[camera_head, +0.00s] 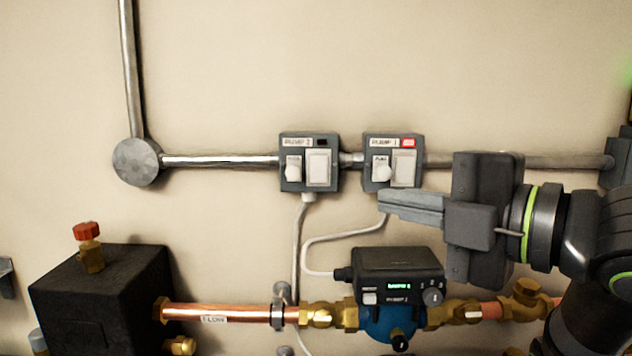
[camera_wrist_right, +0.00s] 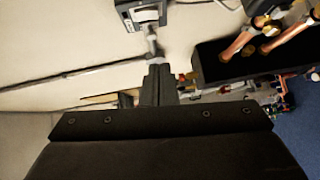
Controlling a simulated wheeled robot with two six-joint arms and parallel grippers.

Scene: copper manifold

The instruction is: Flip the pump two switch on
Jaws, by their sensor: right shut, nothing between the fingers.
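The pump 2 switch box (camera_head: 310,187) is a grey box on the wall with a dark indicator window and a wide white rocker (camera_head: 319,167) beside a smaller white part. The pump 1 switch box (camera_head: 368,151) is to its right, with a red indicator lit. My right gripper (camera_head: 381,199) comes in from the right, shut and empty. Its tips overlap the bottom edge of the pump 1 box in the head view; contact cannot be told. In the right wrist view the shut fingers (camera_wrist_right: 158,84) point towards a switch box (camera_wrist_right: 127,12), cut off at the top. My left gripper is out of view.
A metal conduit (camera_head: 220,161) runs along the wall through both boxes. Below are a blue circulation pump (camera_head: 385,325) with a dark control head (camera_head: 399,262), copper pipe (camera_head: 245,314) and a black block (camera_head: 105,300) with a red-capped valve.

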